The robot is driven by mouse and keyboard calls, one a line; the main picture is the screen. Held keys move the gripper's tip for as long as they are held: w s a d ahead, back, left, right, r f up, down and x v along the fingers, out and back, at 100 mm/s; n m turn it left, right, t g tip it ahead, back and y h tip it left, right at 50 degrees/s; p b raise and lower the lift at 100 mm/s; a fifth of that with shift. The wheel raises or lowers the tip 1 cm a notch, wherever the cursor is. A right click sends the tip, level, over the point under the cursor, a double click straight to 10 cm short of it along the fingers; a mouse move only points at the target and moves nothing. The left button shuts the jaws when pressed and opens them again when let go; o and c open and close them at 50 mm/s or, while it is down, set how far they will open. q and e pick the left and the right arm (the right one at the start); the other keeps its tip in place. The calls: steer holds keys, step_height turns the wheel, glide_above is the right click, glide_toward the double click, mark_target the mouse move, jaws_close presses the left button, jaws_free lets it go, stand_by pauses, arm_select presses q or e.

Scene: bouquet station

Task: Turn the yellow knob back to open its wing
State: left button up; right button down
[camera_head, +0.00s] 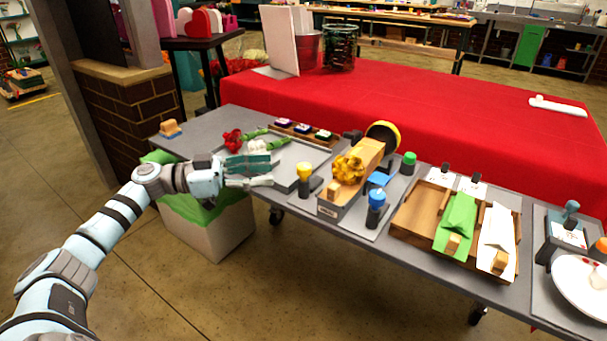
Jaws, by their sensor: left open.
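The yellow knob (305,171) sits on top of a dark post on the grey table, just left of a wooden holder (364,158) with yellow flowers (348,169) lying on it. My left gripper (268,171) is open and empty, a short way left of the yellow knob, its fingers pointing right toward it. The fingers look apart from the knob. A blue flap (379,179) lies by the right side of the holder; I cannot tell which piece is the yellow knob's wing. My right gripper is out of view.
A blue knob (377,196) and a green knob (409,157) stand right of the holder. A black disc with a yellow rim (383,134) is behind it. Red flowers (233,140) lie behind my left gripper. A wooden tray (411,227) with wrapping paper is at right.

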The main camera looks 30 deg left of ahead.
mark_target(304, 166)
arm_select(q)
steer(key=x, duration=0.9)
steer(key=shift+w+d+p, duration=0.1)
steer(key=shift+d+p, duration=0.05)
steer(key=shift+p, duration=0.25)
jaws_close()
